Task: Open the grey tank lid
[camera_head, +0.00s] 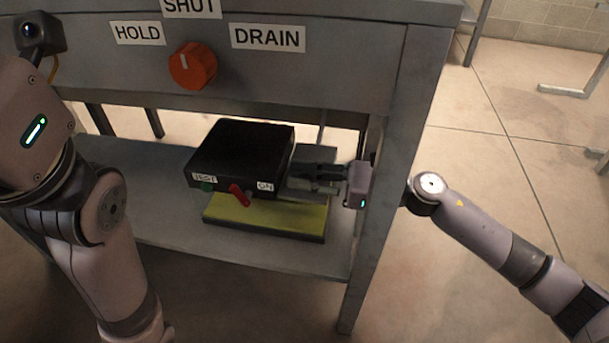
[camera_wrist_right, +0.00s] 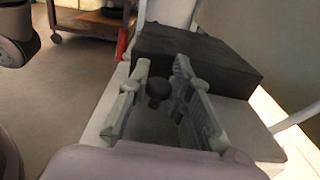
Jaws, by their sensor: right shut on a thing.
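My right gripper (camera_head: 305,178) reaches in from the right under the grey bench, at the right side of a black box. In the right wrist view its two fingers (camera_wrist_right: 160,95) stand on either side of a small dark round knob (camera_wrist_right: 158,90), shut on it. The knob rises from a dim grey surface (camera_wrist_right: 150,128), seemingly the grey tank lid. In the head view a grey flat part (camera_head: 313,196) shows under and beside the gripper, and the gripper hides the knob. I cannot tell whether the lid is raised. My left gripper is not in view.
The black box (camera_head: 243,150) has TEST and ON labels, a green button (camera_head: 206,187) and a red lever (camera_head: 239,195). A yellow slab (camera_head: 265,217) lies below it on the lower shelf (camera_head: 170,220). The bench leg (camera_head: 385,190) stands close to my right wrist. An orange knob (camera_head: 193,66) sits above.

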